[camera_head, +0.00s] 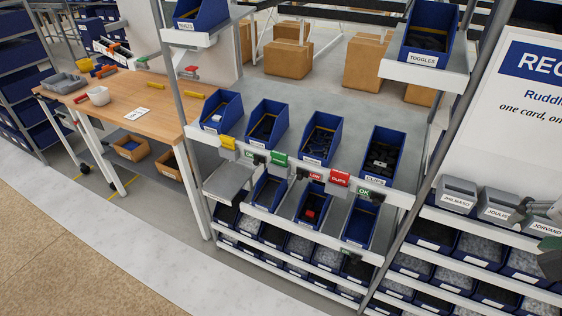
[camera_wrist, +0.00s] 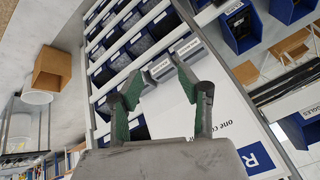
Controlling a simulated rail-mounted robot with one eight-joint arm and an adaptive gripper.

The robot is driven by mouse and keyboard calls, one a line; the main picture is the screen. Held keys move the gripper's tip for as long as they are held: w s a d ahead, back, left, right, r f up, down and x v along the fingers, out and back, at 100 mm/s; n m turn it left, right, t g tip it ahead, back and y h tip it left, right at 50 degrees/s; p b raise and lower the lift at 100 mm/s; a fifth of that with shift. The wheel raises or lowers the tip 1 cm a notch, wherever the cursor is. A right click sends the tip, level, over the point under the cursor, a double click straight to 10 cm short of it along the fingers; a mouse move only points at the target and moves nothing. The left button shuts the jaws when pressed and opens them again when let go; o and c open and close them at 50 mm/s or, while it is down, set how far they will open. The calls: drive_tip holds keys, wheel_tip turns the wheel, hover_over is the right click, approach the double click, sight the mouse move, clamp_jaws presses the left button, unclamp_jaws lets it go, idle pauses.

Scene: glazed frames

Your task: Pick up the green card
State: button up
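The green card (camera_head: 279,159) hangs on the front rail of the upper bin shelf, between the yellow card (camera_head: 228,142) and the red cards. It stands below the blue bins and is apart from my gripper. My gripper (camera_wrist: 160,66) is open and empty in the wrist view, its two green-padded fingers spread. In the head view, part of it shows at the far right edge, in front of the grey bins, well away from the card. I cannot make out the green card in the wrist view.
Red cards (camera_head: 339,178) hang to the right on the same rail. Blue bins (camera_head: 320,138) stand just above it, and more bins (camera_head: 310,203) lie below. A metal post (camera_head: 447,135) rises between this rack and the right-hand rack. A wooden workbench (camera_head: 150,102) stands at left.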

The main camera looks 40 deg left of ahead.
drive_tip(key=w+a+r+m+g+y+b, duration=0.15)
drive_tip(key=w+a+m, duration=0.25)
drive_tip(key=w+a, duration=0.7)
drive_tip(key=m+g+y+b, duration=0.25)
drive_tip(key=m+g, duration=0.35)
drive_tip(key=m, duration=0.3)
hover_over(280, 153)
drive_tip(key=d, duration=0.5)
wheel_tip(280, 153, down, 16)
drive_tip(key=h, duration=0.1)
drive_tip(key=shift+t, duration=0.25)
drive_tip(key=x, duration=0.9)
drive_tip(key=p+x, duration=0.1)
drive_tip(key=x, duration=0.3)
drive_tip(key=shift+w+a+f, duration=0.2)
drive_tip(key=shift+w, duration=0.15)
clamp_jaws()
